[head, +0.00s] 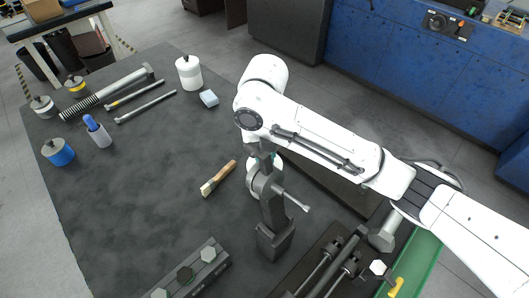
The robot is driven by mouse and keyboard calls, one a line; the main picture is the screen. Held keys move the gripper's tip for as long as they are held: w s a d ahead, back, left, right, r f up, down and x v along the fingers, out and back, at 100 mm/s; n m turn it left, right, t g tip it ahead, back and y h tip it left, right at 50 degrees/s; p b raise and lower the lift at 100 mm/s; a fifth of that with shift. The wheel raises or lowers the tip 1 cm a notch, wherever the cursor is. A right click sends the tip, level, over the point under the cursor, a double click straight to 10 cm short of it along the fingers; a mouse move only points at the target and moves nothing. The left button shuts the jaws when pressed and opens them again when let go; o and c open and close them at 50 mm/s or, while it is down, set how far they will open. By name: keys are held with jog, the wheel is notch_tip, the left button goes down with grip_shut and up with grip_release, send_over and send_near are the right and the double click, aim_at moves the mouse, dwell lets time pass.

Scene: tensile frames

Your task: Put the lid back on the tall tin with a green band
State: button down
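I cannot make out a tin with a green band or a loose lid for it. A white tin (189,72) with a dark knob on top stands upright at the back of the dark table. My arm reaches in from the right and bends down at the middle of the table. My gripper lies around its lower end, over dark metal parts; its fingertips are not clear. A white rounded shape there is partly hidden.
A block with hex heads (190,273) sits in front. The left middle is clear.

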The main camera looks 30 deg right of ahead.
dwell(0.3)
jog(key=c, duration=0.9)
grip_release()
jog(key=shift+c, duration=0.2)
jog(key=shift+o, duration=0.3)
jog(key=o, duration=0.4)
jog(key=shift+r+p, duration=3)
jog(key=shift+r, duration=0.55)
jog(key=shift+c, duration=0.3)
